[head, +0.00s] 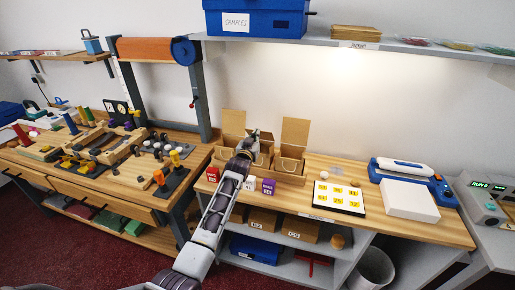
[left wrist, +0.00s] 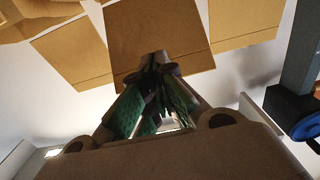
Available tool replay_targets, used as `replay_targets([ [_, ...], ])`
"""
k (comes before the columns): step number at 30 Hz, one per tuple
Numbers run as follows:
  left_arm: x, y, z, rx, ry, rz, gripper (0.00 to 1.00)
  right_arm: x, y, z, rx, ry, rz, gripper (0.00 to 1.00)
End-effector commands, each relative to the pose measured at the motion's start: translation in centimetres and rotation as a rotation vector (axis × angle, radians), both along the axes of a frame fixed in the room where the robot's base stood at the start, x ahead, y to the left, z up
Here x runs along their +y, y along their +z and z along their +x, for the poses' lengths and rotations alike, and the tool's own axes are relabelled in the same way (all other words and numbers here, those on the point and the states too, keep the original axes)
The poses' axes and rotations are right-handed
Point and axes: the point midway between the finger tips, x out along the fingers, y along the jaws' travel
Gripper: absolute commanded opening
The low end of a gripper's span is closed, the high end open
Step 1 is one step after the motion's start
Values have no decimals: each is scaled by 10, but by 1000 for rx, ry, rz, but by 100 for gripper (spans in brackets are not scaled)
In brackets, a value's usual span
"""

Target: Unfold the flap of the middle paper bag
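Three brown paper bags stand in a row at the back of the wooden counter. The left bag's flap (head: 233,121) and the right bag's flap (head: 295,131) stand up. The middle bag (head: 263,160) is partly hidden by my left gripper (head: 253,138), which is over its top. In the left wrist view, my left gripper (left wrist: 158,66) has its green-padded fingers drawn together at the tips. The tips overlap the lower edge of a brown flap (left wrist: 150,32); whether they touch it I cannot tell. My right gripper is not in view.
Small red (head: 213,174), white (head: 249,183) and purple (head: 268,186) boxes stand in front of the bags. A number board (head: 339,197) lies to the right. A shelf (head: 400,45) runs above. The counter between bags and board has some free room.

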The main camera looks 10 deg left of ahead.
Motion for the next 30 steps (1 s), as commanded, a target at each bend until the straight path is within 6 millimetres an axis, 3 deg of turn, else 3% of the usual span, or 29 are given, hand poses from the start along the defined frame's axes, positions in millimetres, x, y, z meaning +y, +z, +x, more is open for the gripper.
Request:
replay_targets([
  [18, -1, 16, 18, -1, 0, 0, 0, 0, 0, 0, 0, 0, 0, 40],
  [30, -1, 17, 19, 0, 0, 0, 0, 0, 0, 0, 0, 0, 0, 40],
])
